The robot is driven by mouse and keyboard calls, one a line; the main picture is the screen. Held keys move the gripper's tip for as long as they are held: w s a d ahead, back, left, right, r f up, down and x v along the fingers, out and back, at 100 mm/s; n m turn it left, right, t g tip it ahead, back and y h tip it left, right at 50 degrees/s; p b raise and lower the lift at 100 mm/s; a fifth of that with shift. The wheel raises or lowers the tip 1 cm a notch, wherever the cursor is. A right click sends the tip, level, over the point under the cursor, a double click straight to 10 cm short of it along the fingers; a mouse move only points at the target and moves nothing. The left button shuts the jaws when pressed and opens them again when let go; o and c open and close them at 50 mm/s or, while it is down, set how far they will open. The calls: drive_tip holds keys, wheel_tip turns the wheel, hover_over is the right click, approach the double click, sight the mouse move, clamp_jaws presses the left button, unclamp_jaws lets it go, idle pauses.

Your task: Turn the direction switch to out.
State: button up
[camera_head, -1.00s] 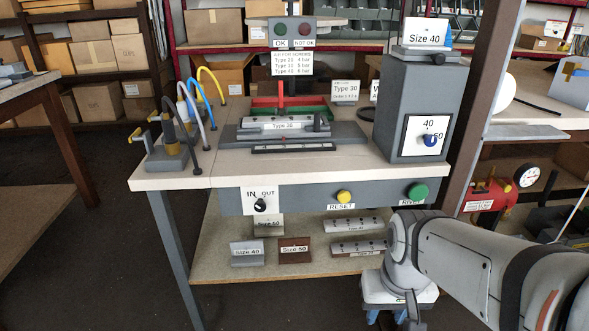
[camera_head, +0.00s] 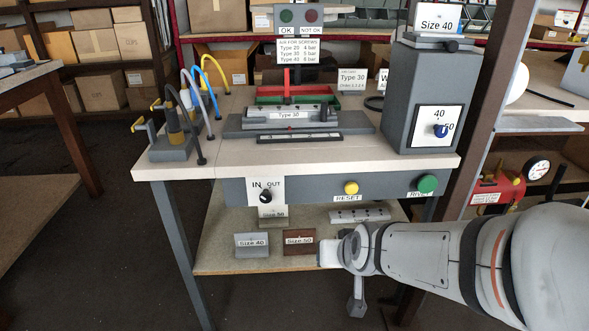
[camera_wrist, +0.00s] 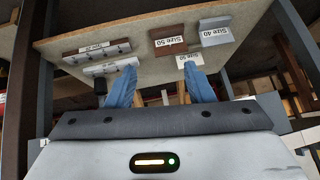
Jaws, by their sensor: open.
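The direction switch (camera_head: 265,196) is a black knob on a white plate marked IN and OUT, on the left of the bench's front panel. Its light mark seems to lean up toward the IN side, but it is small. My gripper (camera_wrist: 162,82) is open and empty in the wrist view, its two blue fingers spread apart. In the head view my arm reaches in from the right, with its end low in front of the lower shelf, right of and below the switch. The fingers cannot be made out there. The switch is not visible in the wrist view.
The panel also carries a yellow RESET button (camera_head: 351,188) and a green button (camera_head: 427,184). The space in front of the switch is clear.

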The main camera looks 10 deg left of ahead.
drive_tip(key=w+a+r+t+y, duration=0.1)
drive_tip(key=w+a+t+y, duration=0.2)
drive_tip(key=a, duration=0.7)
drive_tip(key=t+h, duration=0.2)
drive_tip(key=t, duration=0.6)
approach(266, 200)
drive_tip(key=b+x, duration=0.1)
drive_tip(key=x, duration=0.7)
drive_tip(key=shift+w, duration=0.15)
drive_tip(key=c, duration=1)
